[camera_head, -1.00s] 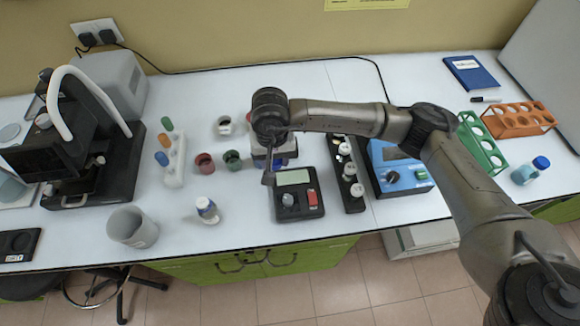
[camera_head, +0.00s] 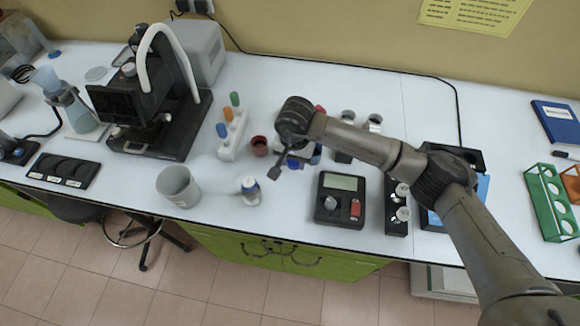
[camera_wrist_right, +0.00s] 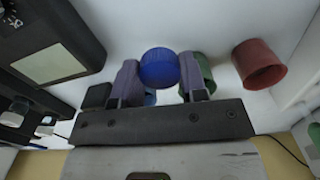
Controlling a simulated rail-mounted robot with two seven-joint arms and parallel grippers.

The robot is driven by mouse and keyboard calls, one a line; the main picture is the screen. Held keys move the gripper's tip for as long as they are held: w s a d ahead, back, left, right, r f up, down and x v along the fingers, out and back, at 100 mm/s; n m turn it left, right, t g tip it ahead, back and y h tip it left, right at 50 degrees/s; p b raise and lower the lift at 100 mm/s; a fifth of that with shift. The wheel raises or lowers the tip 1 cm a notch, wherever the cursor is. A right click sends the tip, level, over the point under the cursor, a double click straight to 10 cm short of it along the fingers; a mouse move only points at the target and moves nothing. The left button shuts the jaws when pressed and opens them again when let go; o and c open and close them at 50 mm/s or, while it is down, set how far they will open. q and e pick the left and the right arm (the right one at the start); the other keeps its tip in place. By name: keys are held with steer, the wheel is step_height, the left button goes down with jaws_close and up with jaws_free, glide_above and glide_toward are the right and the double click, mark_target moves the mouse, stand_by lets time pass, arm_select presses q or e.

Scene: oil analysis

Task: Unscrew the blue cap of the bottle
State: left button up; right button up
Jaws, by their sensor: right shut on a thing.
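My right gripper (camera_head: 292,160) is over the bench, left of the black scale; its arm comes in from the right. In the right wrist view, its two fingers (camera_wrist_right: 160,78) are shut on a ridged blue cap (camera_wrist_right: 158,66). A light blue patch shows below the cap, between the fingers. I cannot tell whether it is part of a bottle or whether the cap sits on one. A small pale bottle with blue at its top (camera_head: 250,190) stands at the bench front, left of my gripper. My left gripper is not in view.
A red cup (camera_head: 259,147) stands left of my gripper; a green cup (camera_wrist_right: 204,75) is close behind one finger. The black scale (camera_head: 340,210) is to the right. A grey beaker (camera_head: 178,187) and a white holder (camera_head: 233,139) are further left. The bench front is mostly clear.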

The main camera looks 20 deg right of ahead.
mark_target(290, 172)
steer(key=shift+w+a+f, duration=0.4)
steer(key=shift+a+f, duration=0.05)
steer(key=shift+a, duration=0.1)
steer(key=shift+f, duration=2)
steer(key=shift+f+b, duration=0.1)
steer(key=shift+b, duration=0.3)
steer(key=o, duration=1)
steer(key=shift+r, duration=0.2)
step_height(290, 172, up, 12)
steer(key=shift+f+p, duration=0.1)
steer(key=shift+p, duration=0.55)
